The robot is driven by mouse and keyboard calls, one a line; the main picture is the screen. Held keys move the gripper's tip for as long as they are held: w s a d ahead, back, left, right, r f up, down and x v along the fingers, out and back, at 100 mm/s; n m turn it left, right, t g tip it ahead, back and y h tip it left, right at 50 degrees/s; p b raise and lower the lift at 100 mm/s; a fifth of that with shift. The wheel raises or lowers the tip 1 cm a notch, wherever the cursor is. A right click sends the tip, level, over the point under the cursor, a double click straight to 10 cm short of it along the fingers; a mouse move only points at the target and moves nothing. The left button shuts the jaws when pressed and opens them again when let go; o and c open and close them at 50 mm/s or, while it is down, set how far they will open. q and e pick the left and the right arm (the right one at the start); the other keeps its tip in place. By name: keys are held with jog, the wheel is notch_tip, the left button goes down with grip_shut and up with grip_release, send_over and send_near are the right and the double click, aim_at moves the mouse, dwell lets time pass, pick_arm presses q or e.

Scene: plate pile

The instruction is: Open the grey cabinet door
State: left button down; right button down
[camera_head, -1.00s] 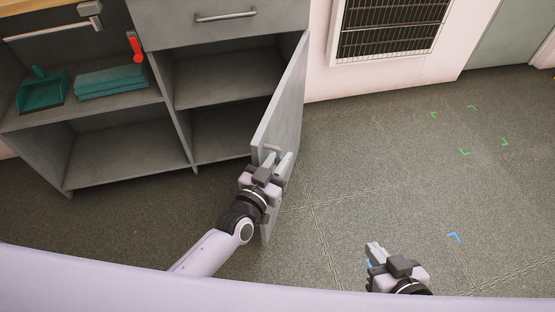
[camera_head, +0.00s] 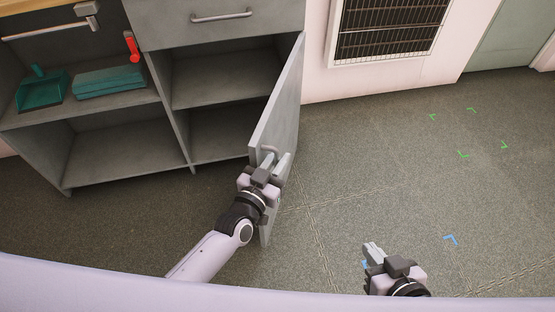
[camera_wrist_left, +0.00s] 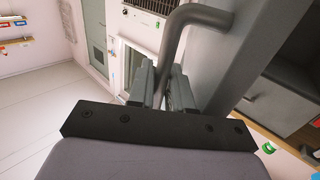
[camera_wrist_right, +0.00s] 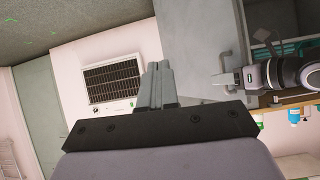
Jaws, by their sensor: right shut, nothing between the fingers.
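The grey cabinet door (camera_head: 279,108) stands swung wide out from the cabinet (camera_head: 184,129), with its right compartment showing open. The door's bar handle (camera_head: 268,149) is near its free edge. My left gripper (camera_head: 274,164) is at this handle. In the left wrist view, the grey handle (camera_wrist_left: 176,45) bends down between the fingertips of the left gripper (camera_wrist_left: 160,80), which looks shut on it. Part of the grip is hidden by the fingers. My right gripper (camera_head: 373,252) is shut and empty, apart from the door, low at the right. Its fingers also show in the right wrist view (camera_wrist_right: 160,82).
A teal dustpan (camera_head: 41,90) and folded teal cloths (camera_head: 110,81) lie on the left shelf, with a red-handled item (camera_head: 131,45) behind. A closed drawer (camera_head: 215,32) is above the open compartment. A wall vent (camera_head: 387,28) is behind. The floor to the right is clear.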

pick_arm(q)
jog(key=c, duration=1.2)
grip_release()
jog(key=shift+s+d+f, duration=0.1)
jog(key=shift+s, duration=0.15)
pick_arm(e)
jog(key=shift+r, duration=0.1)
